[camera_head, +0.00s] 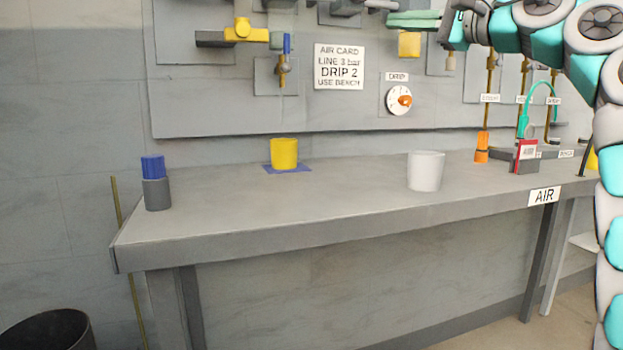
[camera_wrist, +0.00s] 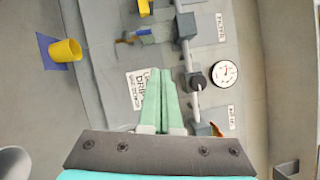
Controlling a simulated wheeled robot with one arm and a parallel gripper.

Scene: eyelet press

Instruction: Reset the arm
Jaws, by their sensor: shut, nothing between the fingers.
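My arm (camera_head: 540,35) reaches in from the right edge of the head view, bent high above the right part of the bench. My gripper (camera_head: 392,19) points left in front of the wall panel, at the top of that view. In the wrist view its two pale green fingers (camera_wrist: 160,72) lie together, shut and empty. No object is held. Part of the arm is cut off by the top and right edges of the head view.
The bench (camera_head: 300,205) carries a blue-and-grey cylinder (camera_head: 157,193), a yellow cup (camera_head: 284,154) on a blue mat, a white cup (camera_head: 425,171) and tools at right. Pipes and valves stick out from the panel (camera_head: 190,105). A dark bin (camera_head: 50,330) stands at lower left.

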